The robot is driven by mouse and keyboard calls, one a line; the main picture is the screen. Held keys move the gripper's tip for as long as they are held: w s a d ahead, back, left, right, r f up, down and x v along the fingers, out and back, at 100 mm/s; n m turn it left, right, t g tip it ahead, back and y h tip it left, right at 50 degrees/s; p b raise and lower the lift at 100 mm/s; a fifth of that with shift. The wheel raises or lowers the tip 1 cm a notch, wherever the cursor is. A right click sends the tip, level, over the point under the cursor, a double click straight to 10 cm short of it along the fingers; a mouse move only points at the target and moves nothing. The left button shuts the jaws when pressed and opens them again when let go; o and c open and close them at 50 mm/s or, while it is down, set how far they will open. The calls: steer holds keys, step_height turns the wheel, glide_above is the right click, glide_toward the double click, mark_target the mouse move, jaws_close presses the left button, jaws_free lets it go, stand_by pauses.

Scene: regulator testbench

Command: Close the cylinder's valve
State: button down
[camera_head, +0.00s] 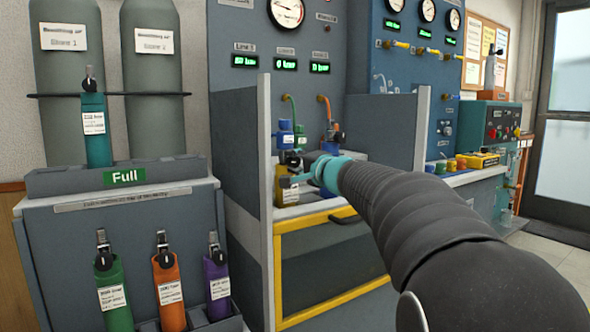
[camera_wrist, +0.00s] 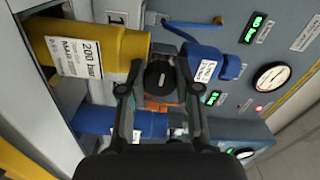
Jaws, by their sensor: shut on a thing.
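A yellow cylinder (camera_wrist: 105,50) with a white "200 bar" label fills the upper left of the wrist view. In the head view the yellow cylinder (camera_head: 283,195) stands in the bench bay, partly hidden behind my arm. Its black round valve knob (camera_wrist: 158,74) sits at its top end, with a slot mark on its face. My gripper (camera_wrist: 157,68) has one finger on each side of this knob and is shut on it. In the head view my gripper (camera_head: 291,172) is small and partly hidden by my teal wrist.
A blue cylinder (camera_wrist: 95,121) lies beside the yellow one in the wrist view. A blue regulator (camera_wrist: 205,62) is close to my gripper. Grey partitions (camera_head: 388,128) flank the bay. Green, orange (camera_head: 170,292) and purple cylinders stand in the rack at left, below a teal one (camera_head: 96,140).

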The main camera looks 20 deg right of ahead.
steer(key=m, duration=0.4)
steer(key=shift+m+b, duration=0.3)
steer(key=shift+b, duration=0.05)
steer(key=m, duration=0.4)
steer(key=shift+m, duration=0.3)
steer(key=m+p, duration=0.1)
steer(key=m, duration=0.3)
steer(key=shift+r+p, duration=0.1)
steer(key=shift+p, duration=0.25)
steer(key=shift+m+p, duration=0.7)
steer(key=shift+m, duration=1.4)
steer(key=c, duration=0.8)
jaws_free()
